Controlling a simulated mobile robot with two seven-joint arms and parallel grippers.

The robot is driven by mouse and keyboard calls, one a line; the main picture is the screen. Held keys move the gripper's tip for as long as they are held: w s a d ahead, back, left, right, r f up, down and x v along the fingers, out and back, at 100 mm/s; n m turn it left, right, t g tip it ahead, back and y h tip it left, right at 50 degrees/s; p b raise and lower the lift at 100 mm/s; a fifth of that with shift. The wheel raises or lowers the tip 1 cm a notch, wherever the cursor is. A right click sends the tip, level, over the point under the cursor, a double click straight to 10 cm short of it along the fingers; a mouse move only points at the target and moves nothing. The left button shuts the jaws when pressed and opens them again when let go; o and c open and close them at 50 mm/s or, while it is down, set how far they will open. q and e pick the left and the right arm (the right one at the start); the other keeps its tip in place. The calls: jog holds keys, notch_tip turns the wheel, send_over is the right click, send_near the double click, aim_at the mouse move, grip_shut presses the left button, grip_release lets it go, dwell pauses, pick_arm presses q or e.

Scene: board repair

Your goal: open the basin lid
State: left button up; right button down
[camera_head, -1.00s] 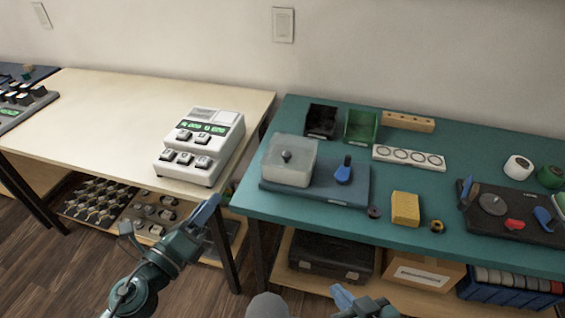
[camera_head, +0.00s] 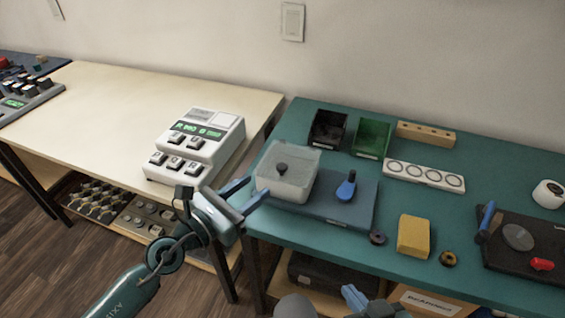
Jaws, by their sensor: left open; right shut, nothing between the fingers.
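The translucent whitish basin (camera_head: 290,187) stands on the left part of a blue-grey base plate (camera_head: 340,209) on the teal table. Its lid (camera_head: 301,160) is on top, with a dark round knob (camera_head: 282,169) in the middle. My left gripper (camera_head: 246,192) is open and empty, just left of the basin, its blue fingers pointing toward it. I cannot tell whether a fingertip touches the basin. My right gripper (camera_head: 356,299) is partly in view at the bottom edge, shut and empty, in front of the table.
A blue-handled lever (camera_head: 346,186) stands right of the basin on the plate. Behind are a black bin (camera_head: 327,130) and a green bin (camera_head: 371,137). A yellow block (camera_head: 413,236) lies front right. A white button device (camera_head: 195,145) stands on the left table.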

aim_at(278, 169)
pick_arm(q)
jog(key=x, duration=0.9)
jog(key=shift+w+d, duration=0.25)
jog(key=shift+d, duration=0.05)
grip_shut()
